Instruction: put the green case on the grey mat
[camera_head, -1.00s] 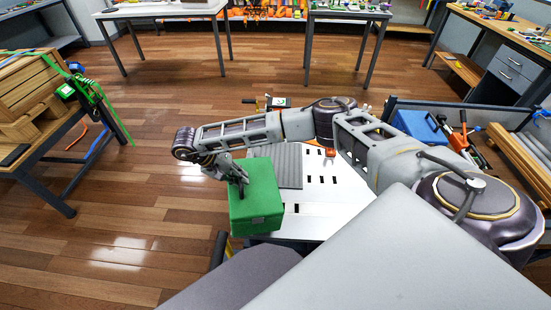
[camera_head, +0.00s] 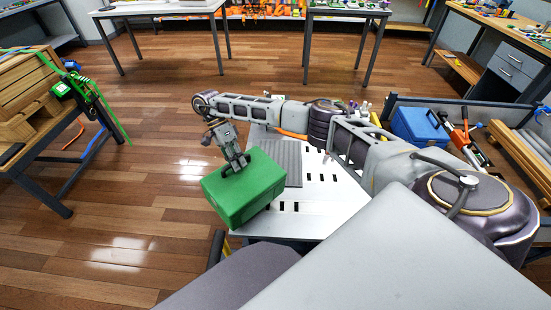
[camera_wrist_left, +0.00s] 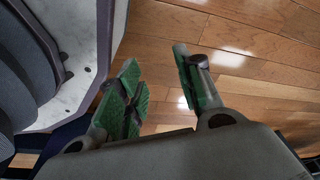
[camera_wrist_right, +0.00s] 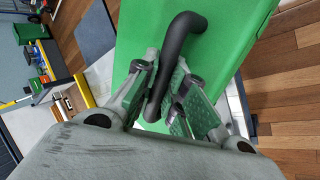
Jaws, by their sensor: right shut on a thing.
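The green case (camera_head: 245,190) is in my right gripper (camera_head: 236,166), tilted in the head view, at the left end of the white table. In the right wrist view the right gripper (camera_wrist_right: 168,95) is shut on the black handle (camera_wrist_right: 185,30) of the green case (camera_wrist_right: 230,35). The case hides part of the table; it looks raised off it. The grey mat (camera_head: 291,163) lies on the white table just right of and behind the case, bare where it shows. My left gripper (camera_wrist_left: 160,90) is open and empty in the left wrist view, over the wooden floor.
The white slotted table (camera_head: 320,210) has bare room right of the mat. A blue case (camera_head: 420,125) stands at the right beside tools. A workbench with wooden boxes (camera_head: 30,90) and green straps is at the left. Wooden floor lies open between.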

